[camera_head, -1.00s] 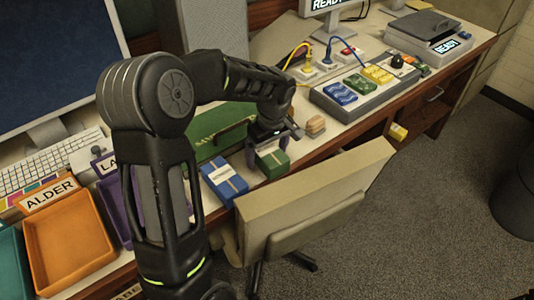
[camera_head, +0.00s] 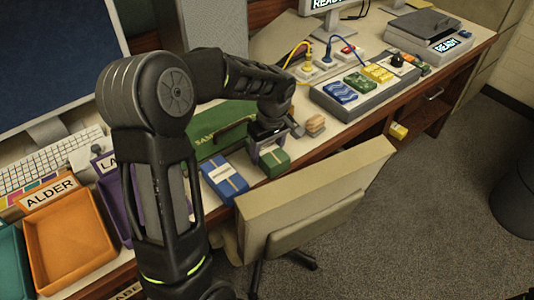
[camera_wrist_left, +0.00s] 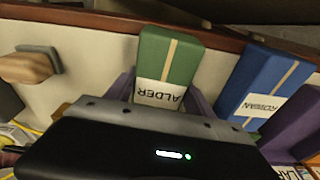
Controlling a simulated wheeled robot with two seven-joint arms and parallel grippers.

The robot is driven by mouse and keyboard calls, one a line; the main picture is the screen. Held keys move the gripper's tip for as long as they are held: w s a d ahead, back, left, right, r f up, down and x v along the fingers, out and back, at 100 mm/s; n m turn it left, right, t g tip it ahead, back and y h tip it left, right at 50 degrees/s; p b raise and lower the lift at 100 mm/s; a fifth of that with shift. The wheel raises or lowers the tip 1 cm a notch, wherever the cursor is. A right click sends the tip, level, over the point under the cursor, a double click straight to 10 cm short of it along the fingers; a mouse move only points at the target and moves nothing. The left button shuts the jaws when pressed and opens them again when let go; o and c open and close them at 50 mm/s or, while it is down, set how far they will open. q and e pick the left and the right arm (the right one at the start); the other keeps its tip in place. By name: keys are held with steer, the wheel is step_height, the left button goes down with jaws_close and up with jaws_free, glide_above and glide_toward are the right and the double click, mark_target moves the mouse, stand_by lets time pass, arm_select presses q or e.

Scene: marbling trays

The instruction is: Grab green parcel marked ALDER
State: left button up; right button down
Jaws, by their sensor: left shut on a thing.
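The green parcel (camera_head: 274,163) has a tan band and a white label, which reads ALDER in the left wrist view (camera_wrist_left: 168,62). My left gripper (camera_head: 266,152) is shut on it, with a purple finger on each side. I cannot tell whether the parcel is clear of the desk. The orange tray (camera_head: 68,240) with the ALDER sign (camera_head: 50,193) stands at the left and looks empty. My right gripper is not in view.
A blue parcel (camera_head: 224,183), labelled ROWAN in the left wrist view (camera_wrist_left: 262,85), lies beside the green one. A chair (camera_head: 310,205) stands against the desk front. A purple tray (camera_head: 112,205) and a grey rack (camera_head: 345,107) of coloured blocks are on the desk.

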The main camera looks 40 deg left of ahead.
mark_target(267, 148)
arm_select(q)
steer(key=c, duration=1)
steer(key=shift+r, duration=0.15)
step_height(267, 148, up, 10)
steer(key=shift+f+b, duration=0.1)
steer(key=shift+b, duration=0.4)
